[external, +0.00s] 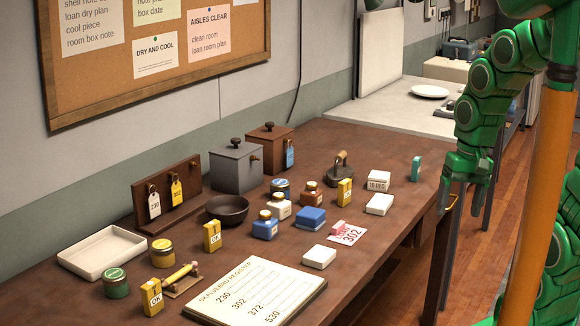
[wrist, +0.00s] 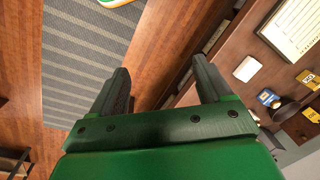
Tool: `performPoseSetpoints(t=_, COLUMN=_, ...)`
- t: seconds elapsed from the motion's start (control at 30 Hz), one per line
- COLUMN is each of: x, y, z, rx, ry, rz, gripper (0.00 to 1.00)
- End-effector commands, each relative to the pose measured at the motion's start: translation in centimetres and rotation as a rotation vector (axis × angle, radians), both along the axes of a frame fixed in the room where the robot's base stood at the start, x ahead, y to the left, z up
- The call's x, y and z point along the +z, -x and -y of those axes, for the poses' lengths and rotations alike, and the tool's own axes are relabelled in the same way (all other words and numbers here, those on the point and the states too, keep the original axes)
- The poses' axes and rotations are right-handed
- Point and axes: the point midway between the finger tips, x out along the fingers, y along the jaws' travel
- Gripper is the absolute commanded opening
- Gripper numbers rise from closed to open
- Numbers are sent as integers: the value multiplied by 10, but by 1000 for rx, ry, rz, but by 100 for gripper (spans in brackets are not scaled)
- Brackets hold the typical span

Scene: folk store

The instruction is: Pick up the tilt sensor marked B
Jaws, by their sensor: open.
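I cannot make out a letter B on any object, so I cannot tell which one is the tilt sensor. Small candidates on the brown table (external: 350,135) are yellow blocks with white labels (external: 345,192), a teal block with a pale mark (external: 416,168), a white labelled box (external: 379,181) and a red piece (external: 341,228) by a card reading 302. My gripper (external: 465,203) is open and empty, past the table's right edge. In the wrist view my gripper (wrist: 160,72) has its fingers apart, over the floor and the table's edge.
A register board (external: 257,291), a white tray (external: 103,250), a dark bowl (external: 227,208), jars, bottles, an iron (external: 341,172) and two lidded boxes (external: 236,168) crowd the table. A striped grey mat (wrist: 85,60) lies on the wooden floor. The table's far right end is clear.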

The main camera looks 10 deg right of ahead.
Motion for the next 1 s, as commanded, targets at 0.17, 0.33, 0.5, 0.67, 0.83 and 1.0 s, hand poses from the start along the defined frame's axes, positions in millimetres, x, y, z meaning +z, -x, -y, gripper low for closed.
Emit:
performPoseSetpoints(t=0.17, x=-13, y=-47, z=-59, rx=-103, ry=-125, rz=60, gripper=79)
performPoseSetpoints(t=0.33, x=-22, y=-85, z=-117, rx=-234, ry=-265, rz=87, gripper=79)
performPoseSetpoints(t=0.5, x=-29, y=-115, z=-177, rx=-384, ry=-415, rz=78, gripper=79)
performPoseSetpoints(t=0.67, x=-35, y=-139, z=-231, rx=-545, ry=-557, rz=40, gripper=79)
performPoseSetpoints(t=0.83, x=-43, y=-160, z=-285, rx=-733, ry=-702, rz=-30, gripper=79)
performPoseSetpoints(t=1.0, x=-53, y=-179, z=-331, rx=-937, ry=-836, rz=-121, gripper=79)
